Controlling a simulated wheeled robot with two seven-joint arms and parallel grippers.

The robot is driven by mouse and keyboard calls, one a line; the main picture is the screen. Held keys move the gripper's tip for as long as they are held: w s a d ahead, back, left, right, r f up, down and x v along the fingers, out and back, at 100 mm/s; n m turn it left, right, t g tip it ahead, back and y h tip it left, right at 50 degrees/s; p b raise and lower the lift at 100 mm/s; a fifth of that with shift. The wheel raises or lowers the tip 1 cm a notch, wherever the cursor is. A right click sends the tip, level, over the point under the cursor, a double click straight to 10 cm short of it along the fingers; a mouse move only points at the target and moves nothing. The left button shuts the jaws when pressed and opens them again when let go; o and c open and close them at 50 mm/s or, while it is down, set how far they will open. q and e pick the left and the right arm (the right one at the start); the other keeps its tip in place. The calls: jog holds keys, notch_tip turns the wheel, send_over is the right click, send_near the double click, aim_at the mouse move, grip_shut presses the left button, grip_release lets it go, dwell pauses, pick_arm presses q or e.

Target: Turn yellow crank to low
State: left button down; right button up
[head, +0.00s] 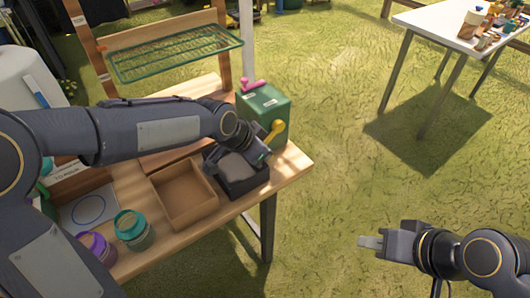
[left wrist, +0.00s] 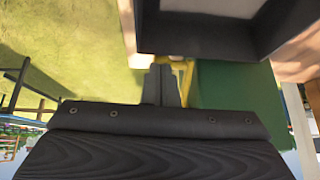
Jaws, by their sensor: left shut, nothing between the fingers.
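The green box (head: 264,108) stands at the right end of the wooden bench, with the yellow crank (head: 275,129) on its front side and a pink crank (head: 254,85) on top. My left gripper (head: 264,155) is beside the yellow crank, and the wrist partly covers that area. In the left wrist view its fingers (left wrist: 162,84) are together and empty, close to the yellow crank (left wrist: 183,68), which they partly hide. I cannot tell whether they touch it. The green box fills the right side there (left wrist: 235,85). My right gripper (head: 370,242) looks shut and empty, over the grass.
A black bin (head: 236,186) sits just below the left gripper, beside a brown tray (head: 186,196). A teal-lidded jar (head: 134,229) and a purple jar (head: 96,246) stand at the front left. A green wire rack (head: 175,55) is above the bench.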

pick_arm(q)
jog(key=shift+w+f+t+h+b, duration=0.1)
jog(key=shift+f+t+h+b, duration=0.35)
jog(key=shift+b, duration=0.75)
jog(key=shift+d+f, duration=0.1)
pick_arm(e)
notch_tip(320, 180, down, 4)
jog(key=shift+f, duration=0.1)
